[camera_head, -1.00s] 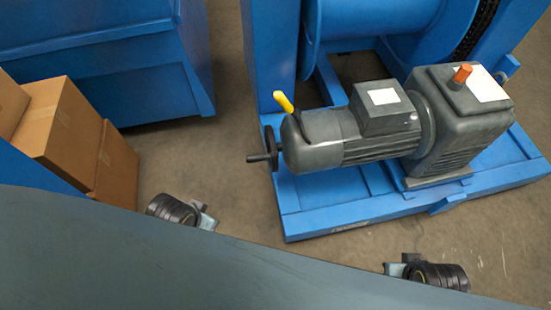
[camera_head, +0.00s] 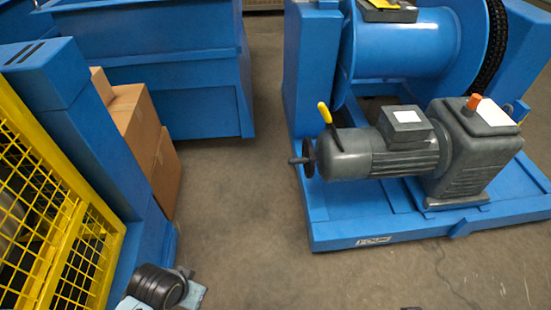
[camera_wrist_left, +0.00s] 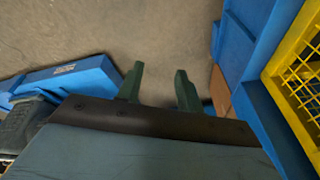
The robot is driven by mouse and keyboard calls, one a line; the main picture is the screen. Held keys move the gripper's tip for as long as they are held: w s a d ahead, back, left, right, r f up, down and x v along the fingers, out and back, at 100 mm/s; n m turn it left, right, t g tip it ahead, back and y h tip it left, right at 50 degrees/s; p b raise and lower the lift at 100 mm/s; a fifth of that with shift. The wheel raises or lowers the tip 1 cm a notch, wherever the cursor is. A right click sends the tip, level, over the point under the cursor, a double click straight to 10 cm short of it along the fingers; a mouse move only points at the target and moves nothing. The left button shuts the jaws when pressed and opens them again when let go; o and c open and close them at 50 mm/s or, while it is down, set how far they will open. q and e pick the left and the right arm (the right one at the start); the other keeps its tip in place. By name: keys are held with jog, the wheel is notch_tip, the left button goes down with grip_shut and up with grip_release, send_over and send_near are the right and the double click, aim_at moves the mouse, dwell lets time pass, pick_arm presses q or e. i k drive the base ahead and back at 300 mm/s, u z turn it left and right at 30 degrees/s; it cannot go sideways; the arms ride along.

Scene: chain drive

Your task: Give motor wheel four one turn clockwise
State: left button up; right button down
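A dark handwheel (camera_head: 308,158) with a crank handle stands upright at the left end of a grey motor (camera_head: 360,157) in the head view. A yellow lever (camera_head: 324,112) rises beside it. The motor sits on a blue base (camera_head: 440,226) with a small white label, too small to read surely. My left wrist shows at the bottom left of the head view, well apart from the wheel. In the left wrist view my left gripper (camera_wrist_left: 159,80) has its green fingers apart with nothing between them. The motor (camera_wrist_left: 22,125) shows partly there at the lower left. My right gripper is not in view.
A yellow mesh guard (camera_head: 60,225) and a blue post (camera_head: 105,150) stand at the left, with cardboard boxes (camera_head: 140,130) behind. A blue drum (camera_head: 400,50) is behind the motor. The floor (camera_head: 240,220) between boxes and base is clear.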

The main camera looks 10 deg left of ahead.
aim_at(309, 158)
jog(key=u, duration=0.45)
jog(key=i, duration=1)
